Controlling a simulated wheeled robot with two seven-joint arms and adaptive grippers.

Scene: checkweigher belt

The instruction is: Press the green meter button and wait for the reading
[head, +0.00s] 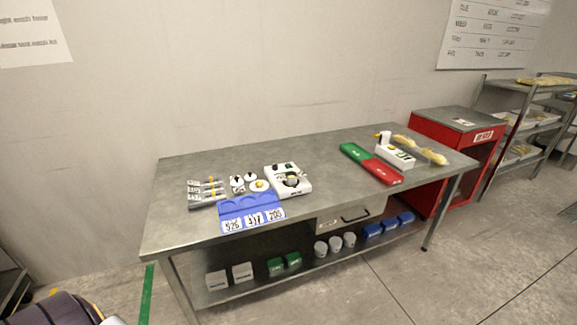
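A white device (302,187), which may be the meter, stands on the left half of the grey metal table (330,160). It has dark parts and a round piece on top. Its small markings are too small to read, and I cannot make out a green button or a reading on it. A second white box (394,157) with dark markings stands at the right part of the table, so I cannot tell for certain which one is the meter. Neither of my grippers is in view.
A blue tray (232,225) with number cards lies at the table's front left. Small white pieces (250,177) and grey labelled items are behind it. Green (355,151) and red (383,173) panels lie right of centre. A red cabinet (426,132) stands at the right. The table's middle is clear.

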